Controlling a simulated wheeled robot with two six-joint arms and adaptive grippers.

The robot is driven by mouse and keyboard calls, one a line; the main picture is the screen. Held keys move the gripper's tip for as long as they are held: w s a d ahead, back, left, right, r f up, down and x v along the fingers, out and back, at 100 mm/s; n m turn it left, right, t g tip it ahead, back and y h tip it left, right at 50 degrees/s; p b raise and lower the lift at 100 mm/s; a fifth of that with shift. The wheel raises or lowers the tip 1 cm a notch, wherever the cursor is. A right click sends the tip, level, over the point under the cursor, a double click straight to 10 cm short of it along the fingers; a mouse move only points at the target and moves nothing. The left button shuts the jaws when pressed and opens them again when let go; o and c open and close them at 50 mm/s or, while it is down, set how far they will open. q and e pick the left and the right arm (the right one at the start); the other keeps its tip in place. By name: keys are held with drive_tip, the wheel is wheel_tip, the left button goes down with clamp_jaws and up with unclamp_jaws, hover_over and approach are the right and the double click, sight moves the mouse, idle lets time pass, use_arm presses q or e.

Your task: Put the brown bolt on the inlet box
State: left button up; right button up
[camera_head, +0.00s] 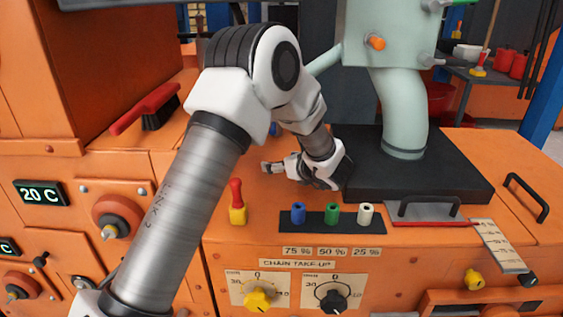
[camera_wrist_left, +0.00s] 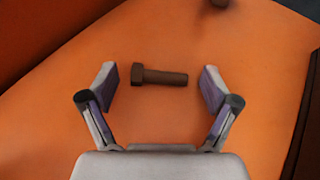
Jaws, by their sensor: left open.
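The brown bolt (camera_wrist_left: 160,77) lies on its side on an orange surface in the left wrist view, its hex head to the left. My left gripper (camera_wrist_left: 158,72) is open, with one finger beyond each end of the bolt and a gap at both ends. In the head view the left gripper (camera_head: 270,167) is low over the orange cabinet top, left of the black base plate; I cannot make out the bolt there. No label marks the inlet box, so I cannot tell which part it is. My right gripper is not in view.
A pale green machine housing (camera_head: 390,35) stands on the black base plate (camera_head: 460,180). Blue, green and white pegs sit in a dark strip (camera_head: 315,224) at the front. A red-and-yellow tool (camera_head: 237,205) stands left of them. A red-handled brush (camera_head: 150,112) lies at left.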

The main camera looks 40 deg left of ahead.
use_arm(q)
drive_tip(key=shift+r+p, duration=0.35)
drive_tip(key=p+v, duration=0.3)
drive_tip(key=v, duration=0.8)
drive_tip(key=shift+s+d, duration=0.15)
drive_tip(key=shift+d, duration=0.35)
